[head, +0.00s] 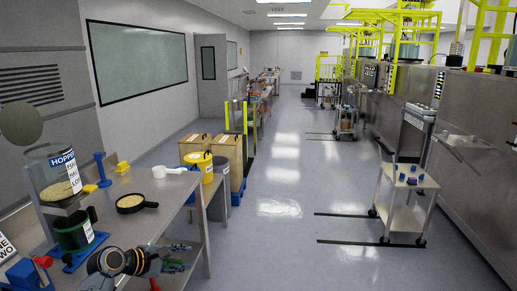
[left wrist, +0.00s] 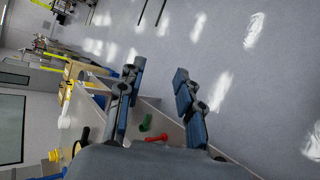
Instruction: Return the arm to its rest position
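My left gripper (head: 178,257) reaches in at the bottom of the head view, near the front edge of the metal workbench (head: 150,215). In the left wrist view its two blue fingers (left wrist: 160,75) stand wide apart with nothing between them, so it is open and empty. Bench edge and grey floor show beyond the fingers. My right arm and gripper are not in either view.
A red item (left wrist: 155,138) and a green item (left wrist: 147,122) lie near the fingers. A cart (head: 408,182) stands right; the floor (head: 285,205) between is clear.

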